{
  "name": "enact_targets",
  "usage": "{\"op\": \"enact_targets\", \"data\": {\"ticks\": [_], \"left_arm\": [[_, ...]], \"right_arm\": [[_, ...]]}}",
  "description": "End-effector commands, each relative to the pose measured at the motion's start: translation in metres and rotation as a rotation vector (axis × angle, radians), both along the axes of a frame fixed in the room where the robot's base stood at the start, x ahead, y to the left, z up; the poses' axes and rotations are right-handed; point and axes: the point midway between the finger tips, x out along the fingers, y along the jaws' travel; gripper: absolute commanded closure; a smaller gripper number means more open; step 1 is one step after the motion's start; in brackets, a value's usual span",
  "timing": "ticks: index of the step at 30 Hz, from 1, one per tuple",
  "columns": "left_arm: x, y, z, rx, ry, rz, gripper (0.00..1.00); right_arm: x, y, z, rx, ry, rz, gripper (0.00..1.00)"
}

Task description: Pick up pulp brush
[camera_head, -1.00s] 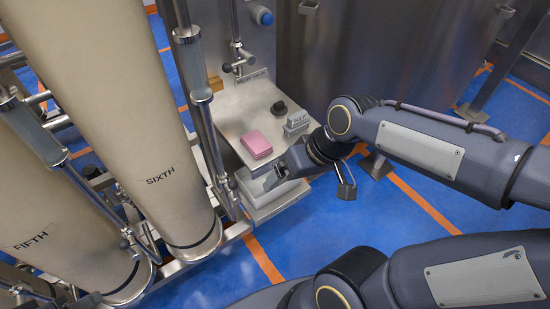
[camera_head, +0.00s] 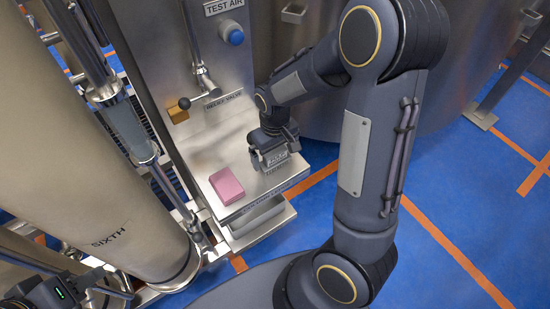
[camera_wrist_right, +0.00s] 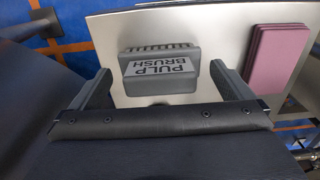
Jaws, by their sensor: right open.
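The pulp brush, a grey block with a light label reading "PULP BRUSH", lies on a steel shelf. It shows in the right wrist view (camera_wrist_right: 160,68), bristles toward the top of the picture, and partly under my gripper in the head view (camera_head: 276,159). My right gripper (camera_head: 270,150) is open and pointed down over the brush. In the wrist view its two fingers stand left and right of the brush, with gaps on both sides. My left gripper (camera_head: 62,292) shows only in part at the bottom-left corner of the head view; its jaws are not clear.
A pink block (camera_head: 226,186) lies on the steel shelf (camera_head: 237,146), left of the brush. A steel panel with a blue knob (camera_head: 236,37) and a valve stands behind. A large beige cylinder (camera_head: 90,190) stands at the left. Blue floor is open at the right.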

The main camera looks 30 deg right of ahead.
Motion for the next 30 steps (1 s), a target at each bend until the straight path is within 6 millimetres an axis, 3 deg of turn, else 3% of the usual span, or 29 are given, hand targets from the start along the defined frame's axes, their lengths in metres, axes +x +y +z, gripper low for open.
{"op": "enact_targets", "data": {"ticks": [4, 12, 21, 30], "left_arm": [[0.000, 0.000, 0.000, 0.000, 0.000, 0.000, 0.64], [0.000, 0.000, 0.000, 0.000, 0.000, 0.000, 0.64], [0.000, 0.000, 0.000, 0.000, 0.000, 0.000, 0.64], [0.000, 0.000, 0.000, 0.000, 0.000, 0.000, 0.64]], "right_arm": [[0.000, 0.000, -0.018, 0.000, 0.002, -0.001, 0.00], [0.000, 0.000, -0.021, 0.000, -0.001, -0.001, 0.00], [0.000, 0.000, -0.020, 0.000, -0.001, 0.000, 0.38], [0.001, 0.000, -0.018, 0.000, -0.003, 0.000, 0.38]]}}
